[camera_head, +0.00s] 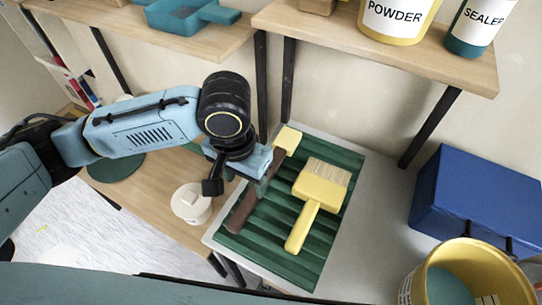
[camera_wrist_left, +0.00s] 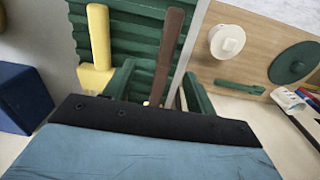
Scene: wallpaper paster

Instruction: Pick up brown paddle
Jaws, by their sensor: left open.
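The brown paddle (camera_head: 241,209) lies on a green ribbed tray (camera_head: 262,233), its brown handle towards the front left. A pale yellow piece (camera_head: 288,139) shows beyond my gripper in line with it; the join is hidden. In the left wrist view the brown paddle (camera_wrist_left: 168,50) runs down between my two green fingers. My left gripper (camera_head: 240,178) is open, low over the paddle; I cannot tell whether it touches. A yellow brush (camera_head: 318,190) with pale bristles lies to the right on the same tray. My right gripper is not in view.
A white lidded pot (camera_head: 190,204) stands left of the tray, and a green disc (camera_head: 116,166) lies further left. A blue box (camera_head: 476,204) and a yellow bucket (camera_head: 470,262) stand at the right. A wooden shelf (camera_head: 385,45) with containers hangs above.

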